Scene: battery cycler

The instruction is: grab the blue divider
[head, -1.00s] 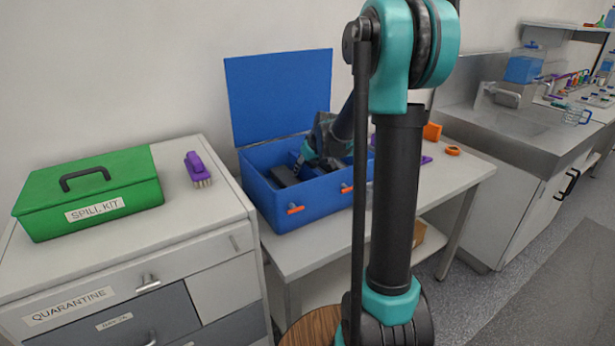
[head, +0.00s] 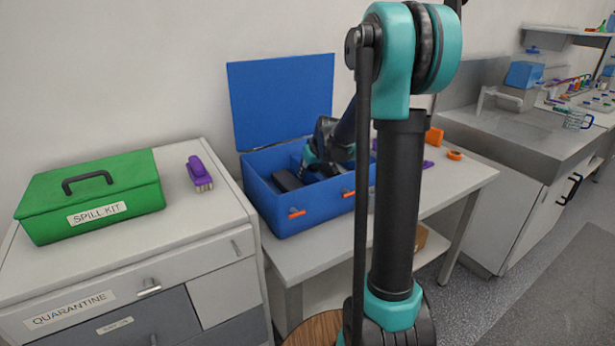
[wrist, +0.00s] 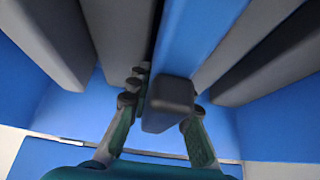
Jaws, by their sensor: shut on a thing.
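The blue divider (wrist: 196,38) shows in the wrist view as a blue strip between dark grey slabs, with a dark grey block (wrist: 168,104) at its near end. My gripper (wrist: 162,112) has one finger on each side of that near end and is shut on the divider. Where the fingertips touch is partly hidden by the block. In the head view, my gripper (head: 310,160) reaches down into the open blue box (head: 315,208). The divider cannot be made out there behind my gripper and the box wall.
Dark slabs (wrist: 48,38) stand close on both sides inside the box. The box's lid (head: 282,100) is raised at the back. A green spill kit (head: 92,198) and a purple brush (head: 199,173) sit on the left cabinet. Orange items (head: 434,136) lie right of the box.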

